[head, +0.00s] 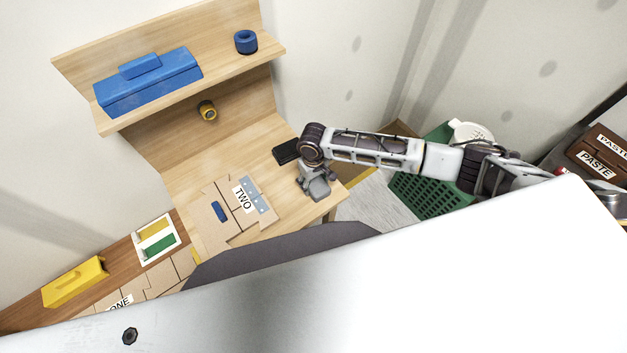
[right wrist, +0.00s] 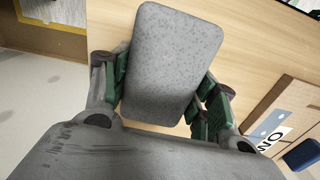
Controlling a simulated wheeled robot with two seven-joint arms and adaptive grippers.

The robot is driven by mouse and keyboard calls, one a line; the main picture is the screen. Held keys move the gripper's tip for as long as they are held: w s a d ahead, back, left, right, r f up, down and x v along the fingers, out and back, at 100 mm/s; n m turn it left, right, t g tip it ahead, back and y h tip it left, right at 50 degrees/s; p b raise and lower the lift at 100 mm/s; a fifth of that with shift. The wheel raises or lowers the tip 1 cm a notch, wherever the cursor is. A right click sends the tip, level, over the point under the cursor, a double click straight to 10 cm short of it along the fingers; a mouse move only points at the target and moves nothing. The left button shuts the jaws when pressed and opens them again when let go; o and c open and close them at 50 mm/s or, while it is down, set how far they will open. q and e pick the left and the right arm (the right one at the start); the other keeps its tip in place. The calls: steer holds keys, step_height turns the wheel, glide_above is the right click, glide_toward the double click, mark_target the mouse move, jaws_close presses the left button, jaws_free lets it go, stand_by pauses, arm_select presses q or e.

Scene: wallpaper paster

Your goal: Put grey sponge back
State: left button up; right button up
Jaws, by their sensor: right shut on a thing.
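The grey sponge (right wrist: 172,58) is a speckled, rounded block. In the right wrist view it sits between the green-padded fingers of my right gripper (right wrist: 164,88), which is shut on it. In the head view my right gripper (head: 314,186) is over the right front part of the wooden desk (head: 215,150), with the grey sponge (head: 319,189) at its lower side. I cannot tell whether the sponge touches the desk top. My left gripper is not in view.
A black flat object (head: 286,151) lies just left of my gripper. A cardboard sheet marked TWO (head: 224,213) lies to the left. A blue box (head: 148,83) and a blue ring (head: 246,41) are on the upper shelf. A green basket (head: 432,192) stands right of the desk.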

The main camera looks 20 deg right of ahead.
steer(key=shift+f, duration=0.2)
steer(key=o, duration=1.1)
steer(key=shift+c, duration=0.2)
steer(key=shift+f+b, duration=0.1)
steer(key=shift+b, duration=0.75)
step_height(320, 180, up, 14)
steer(key=shift+w, duration=0.1)
